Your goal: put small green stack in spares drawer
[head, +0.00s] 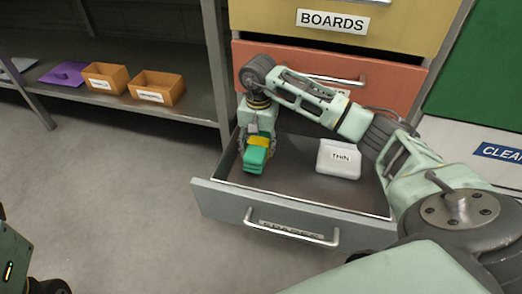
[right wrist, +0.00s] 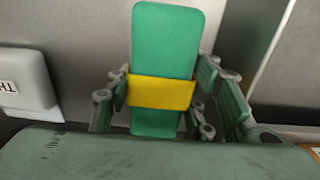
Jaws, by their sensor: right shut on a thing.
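The small green stack (head: 255,158) has a yellow band around it. My right gripper (head: 258,142) is shut on it and holds it inside the open grey drawer (head: 292,232), at the left side. In the right wrist view the green stack (right wrist: 164,45) stands between the fingers (right wrist: 165,100), the yellow band across its middle. I cannot tell whether the stack touches the drawer floor. The drawer's front label is partly hidden behind its handle. My left gripper is not clearly in view; only a dark part shows at the lower left edge.
A white box labelled THIN (head: 338,159) lies in the drawer, right of the stack. Above are a shut orange drawer (head: 385,88) and a yellow BOARDS drawer (head: 390,25). A shelf at left holds two orange bins (head: 157,87) and a purple item (head: 64,74).

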